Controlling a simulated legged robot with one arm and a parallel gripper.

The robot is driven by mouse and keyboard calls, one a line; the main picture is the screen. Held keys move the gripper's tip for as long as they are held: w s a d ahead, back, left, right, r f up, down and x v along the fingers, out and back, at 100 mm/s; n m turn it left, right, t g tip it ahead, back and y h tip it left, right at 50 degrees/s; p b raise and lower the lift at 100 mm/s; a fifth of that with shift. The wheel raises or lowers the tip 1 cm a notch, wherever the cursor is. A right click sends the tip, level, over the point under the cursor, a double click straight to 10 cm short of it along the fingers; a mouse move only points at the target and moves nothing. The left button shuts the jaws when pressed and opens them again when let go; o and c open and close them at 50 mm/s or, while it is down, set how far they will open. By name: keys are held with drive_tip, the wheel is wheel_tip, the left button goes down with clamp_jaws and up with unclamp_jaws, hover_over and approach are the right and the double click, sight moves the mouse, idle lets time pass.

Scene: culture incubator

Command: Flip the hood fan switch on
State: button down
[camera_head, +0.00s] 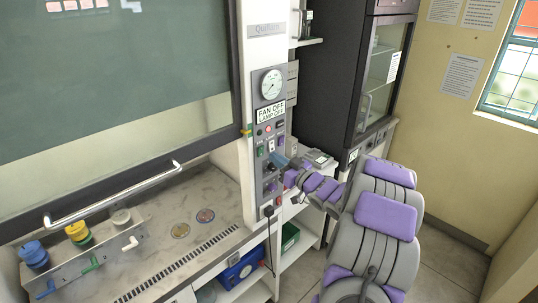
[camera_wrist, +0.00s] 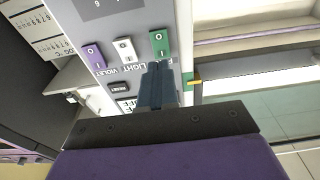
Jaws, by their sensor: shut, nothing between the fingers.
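The hood's control panel (camera_head: 268,120) is on the post right of the sash, with a display (camera_head: 271,112) reading FAN OFF, LAMP OFF. Three rocker switches sit on it. The green switch (camera_wrist: 159,44) has a label starting with F, mostly hidden by my fingers; it also shows in the head view (camera_head: 260,151). The white switch (camera_wrist: 124,50) is labelled LIGHT and the purple switch (camera_wrist: 94,55) ends in VIOLET. My gripper (camera_wrist: 156,68) is shut and empty, its tips in front of the panel close to the green switch. I cannot tell whether they touch. In the head view my gripper (camera_head: 275,160) is beside the panel.
The glass sash (camera_head: 120,70) is partly raised above the hood worktop (camera_head: 160,230), with a handle bar (camera_head: 115,195) along its lower edge. Coloured valves (camera_head: 78,232) stand at the front left. A dark incubator cabinet (camera_head: 340,80) and white shelving stand right of the panel.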

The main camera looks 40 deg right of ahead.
sight(262, 147)
drive_tip(key=shift+w+a+r, duration=0.1)
drive_tip(key=shift+w+r, duration=0.05)
drive_tip(key=shift+w, duration=0.85)
drive_tip(key=shift+w+a+r, duration=0.1)
drive_tip(key=shift+w+r, duration=0.05)
drive_tip(key=shift+w, duration=0.85)
drive_tip(key=r+g+p, duration=0.1)
drive_tip(key=p, duration=0.2)
drive_tip(key=shift+w+r, duration=0.1)
drive_tip(key=shift+w, duration=0.05)
drive_tip(key=g+p, duration=0.1)
drive_tip(key=p, duration=0.2)
drive_tip(key=shift+r, duration=0.25)
drive_tip(key=shift+w+f, duration=0.1)
drive_tip(key=shift+f, duration=0.15)
drive_tip(key=shift+a, duration=0.15)
